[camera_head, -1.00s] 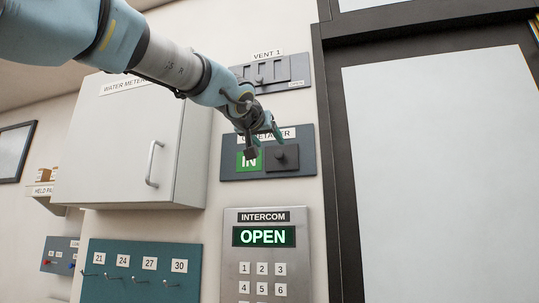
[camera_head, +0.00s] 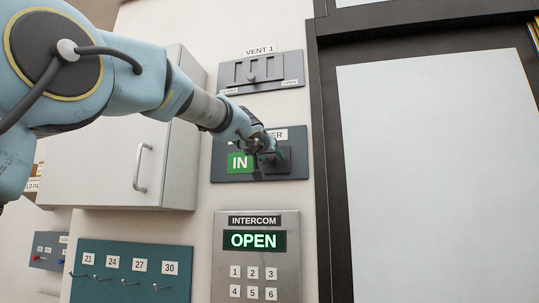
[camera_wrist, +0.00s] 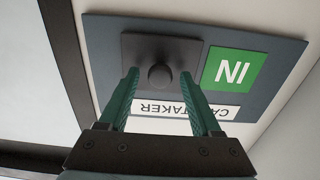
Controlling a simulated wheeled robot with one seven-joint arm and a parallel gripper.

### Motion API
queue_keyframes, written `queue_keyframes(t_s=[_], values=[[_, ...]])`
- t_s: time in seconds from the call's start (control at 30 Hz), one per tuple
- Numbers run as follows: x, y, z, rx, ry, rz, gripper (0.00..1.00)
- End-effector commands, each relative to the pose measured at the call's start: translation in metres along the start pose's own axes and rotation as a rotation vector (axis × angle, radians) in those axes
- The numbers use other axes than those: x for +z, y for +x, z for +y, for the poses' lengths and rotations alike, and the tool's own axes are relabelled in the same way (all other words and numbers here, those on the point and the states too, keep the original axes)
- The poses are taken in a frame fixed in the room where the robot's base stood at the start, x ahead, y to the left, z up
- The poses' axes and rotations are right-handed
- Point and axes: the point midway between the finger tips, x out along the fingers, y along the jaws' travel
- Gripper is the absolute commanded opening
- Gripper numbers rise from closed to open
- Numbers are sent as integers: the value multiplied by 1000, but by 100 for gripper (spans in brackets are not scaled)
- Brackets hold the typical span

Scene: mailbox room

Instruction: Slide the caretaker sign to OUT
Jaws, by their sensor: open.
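The caretaker sign (camera_head: 232,178) is a dark plate on the wall, with a green IN panel (camera_head: 240,162) showing at its left. Its dark sliding cover (camera_head: 283,160) sits at the right of the plate, partly hidden by my gripper. In the wrist view, which is upside down, the cover (camera_wrist: 185,48) carries a round knob (camera_wrist: 160,76), and the green IN panel (camera_wrist: 234,70) shows beside it. My gripper (camera_wrist: 163,85) is open, with one teal finger on each side of the knob. I cannot tell whether the fingers touch it. No OUT text shows.
A vent slider panel (camera_head: 290,83) is just above the sign. An intercom (camera_head: 254,211) reading OPEN is below. A light grey meter cabinet (camera_head: 100,170) with a handle juts out at the left, and a dark door frame (camera_head: 330,180) stands at the right.

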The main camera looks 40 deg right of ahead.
Motion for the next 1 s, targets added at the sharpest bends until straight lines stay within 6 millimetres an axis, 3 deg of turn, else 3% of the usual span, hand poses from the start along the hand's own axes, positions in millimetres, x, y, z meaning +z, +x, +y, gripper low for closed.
queue_keyframes(t_s=[0.1,0.67,1.0], values=[[0,0,0,0,0,0,63],[0,0,0,0,0,0,0],[0,0,0,0,0,0,0]])
